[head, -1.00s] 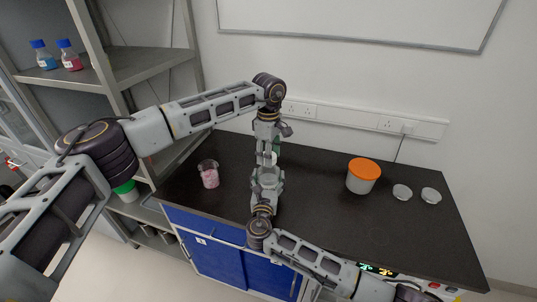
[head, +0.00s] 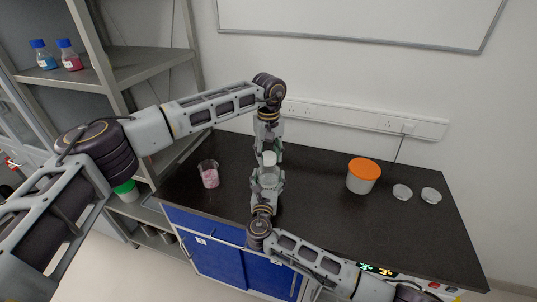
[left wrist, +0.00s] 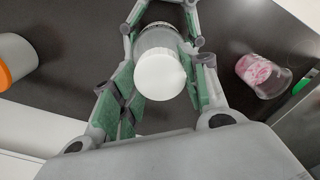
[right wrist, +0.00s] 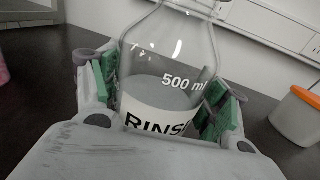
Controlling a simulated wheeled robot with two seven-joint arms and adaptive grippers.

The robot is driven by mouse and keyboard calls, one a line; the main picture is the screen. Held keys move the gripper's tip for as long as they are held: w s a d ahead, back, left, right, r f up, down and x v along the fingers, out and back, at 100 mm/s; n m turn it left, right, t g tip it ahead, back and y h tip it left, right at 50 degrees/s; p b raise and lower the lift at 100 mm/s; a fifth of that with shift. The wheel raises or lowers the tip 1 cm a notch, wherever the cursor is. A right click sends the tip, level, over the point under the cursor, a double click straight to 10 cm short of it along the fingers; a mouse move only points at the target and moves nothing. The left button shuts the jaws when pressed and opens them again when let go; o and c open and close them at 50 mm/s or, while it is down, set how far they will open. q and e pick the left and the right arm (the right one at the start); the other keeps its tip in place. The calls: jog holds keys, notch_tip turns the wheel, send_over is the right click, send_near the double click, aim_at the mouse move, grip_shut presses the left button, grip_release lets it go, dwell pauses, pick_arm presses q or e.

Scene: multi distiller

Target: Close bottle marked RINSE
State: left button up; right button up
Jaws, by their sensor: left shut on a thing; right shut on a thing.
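The clear bottle marked RINSE (right wrist: 165,88) stands upright between the fingers of my right gripper (head: 267,183), which is shut on its lower body. Grey contents show behind its label (right wrist: 155,122). A round white cap (left wrist: 159,74) shows over the bottle in the left wrist view, and at the bottle's top in the head view (head: 269,158). My left gripper (left wrist: 163,92) has its green-padded fingers on both sides of the cap and is shut on it. I cannot tell whether the cap is seated on the neck; the bottle's mouth is hidden.
A beaker with pink contents (head: 209,175) stands left of the bottle. A tub with an orange lid (head: 363,176) and two pale round discs (head: 402,192) (head: 431,196) are to the right. The dark bench between bottle and tub is clear. A shelf rack (head: 130,65) stands left.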

pick_arm(q)
jog(key=m, duration=1.1)
jog(key=shift+w+m, duration=0.1)
jog(key=shift+m, duration=0.2)
jog(key=o, duration=0.7)
jog(key=shift+r, duration=2.25)
